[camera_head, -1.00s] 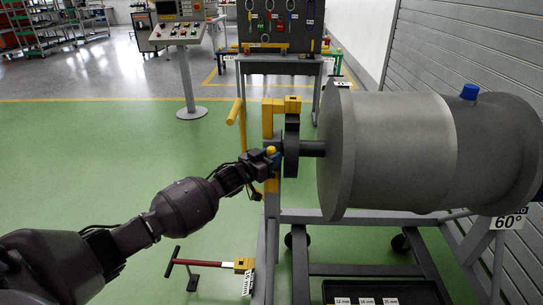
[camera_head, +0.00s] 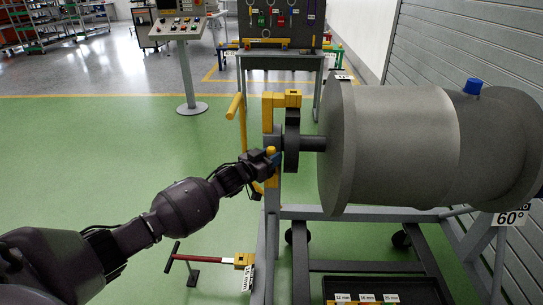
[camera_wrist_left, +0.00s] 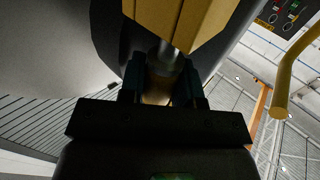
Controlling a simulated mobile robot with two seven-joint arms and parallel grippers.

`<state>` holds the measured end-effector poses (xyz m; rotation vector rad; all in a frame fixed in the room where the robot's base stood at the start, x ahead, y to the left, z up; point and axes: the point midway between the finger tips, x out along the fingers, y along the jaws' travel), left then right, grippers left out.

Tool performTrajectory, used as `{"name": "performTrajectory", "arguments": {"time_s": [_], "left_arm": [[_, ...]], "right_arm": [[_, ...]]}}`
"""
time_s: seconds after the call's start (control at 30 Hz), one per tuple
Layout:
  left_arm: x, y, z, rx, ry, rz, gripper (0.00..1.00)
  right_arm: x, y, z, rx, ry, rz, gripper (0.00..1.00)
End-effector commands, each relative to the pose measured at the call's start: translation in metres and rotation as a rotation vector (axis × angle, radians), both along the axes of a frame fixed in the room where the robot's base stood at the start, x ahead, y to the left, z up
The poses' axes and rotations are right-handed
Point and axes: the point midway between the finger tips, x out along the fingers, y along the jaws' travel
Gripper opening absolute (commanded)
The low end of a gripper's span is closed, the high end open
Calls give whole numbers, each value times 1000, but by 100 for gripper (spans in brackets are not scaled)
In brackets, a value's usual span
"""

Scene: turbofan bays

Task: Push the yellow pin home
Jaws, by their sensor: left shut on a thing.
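The yellow pin (camera_head: 271,150) shows as a small yellow knob at my left gripper (camera_head: 270,158), beside the yellow bracket on the stand's upright. In the left wrist view, my left gripper (camera_wrist_left: 160,85) is shut on the pin's yellowish grip (camera_wrist_left: 158,91). A bare metal shank (camera_wrist_left: 167,54) shows between the grip and the yellow bracket block (camera_wrist_left: 175,18). How deep the shank sits in the block is hidden. My right gripper is not in view.
A large grey engine drum (camera_head: 395,150) lies on a grey stand (camera_head: 350,213) right of the gripper. A dark disc (camera_head: 291,140) is close beside it. A yellow curved handle (camera_head: 235,107) is at left. A red T-handled tool (camera_head: 205,262) is below.

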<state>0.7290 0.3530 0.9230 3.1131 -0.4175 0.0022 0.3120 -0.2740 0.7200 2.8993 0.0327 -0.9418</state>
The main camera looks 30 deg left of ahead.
Motion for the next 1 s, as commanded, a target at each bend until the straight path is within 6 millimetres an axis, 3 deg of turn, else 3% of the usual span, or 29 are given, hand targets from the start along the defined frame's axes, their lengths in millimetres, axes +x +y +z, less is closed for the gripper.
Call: {"name": "performTrajectory", "arguments": {"time_s": [0.1, 0.13, 0.33, 0.9, 1.0], "left_arm": [[0, 0, -3, -1, 0, 0, 4], [0, 0, -3, -1, -1, 0, 32], [0, 0, -2, -1, -1, -1, 60], [-1, -4, -3, -2, 0, -6, 60], [-8, -2, -3, -3, 1, -6, 60]], "right_arm": [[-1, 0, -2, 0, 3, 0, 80], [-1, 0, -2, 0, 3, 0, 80], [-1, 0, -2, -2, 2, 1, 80], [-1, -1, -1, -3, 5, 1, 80], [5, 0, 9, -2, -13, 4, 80]]}}
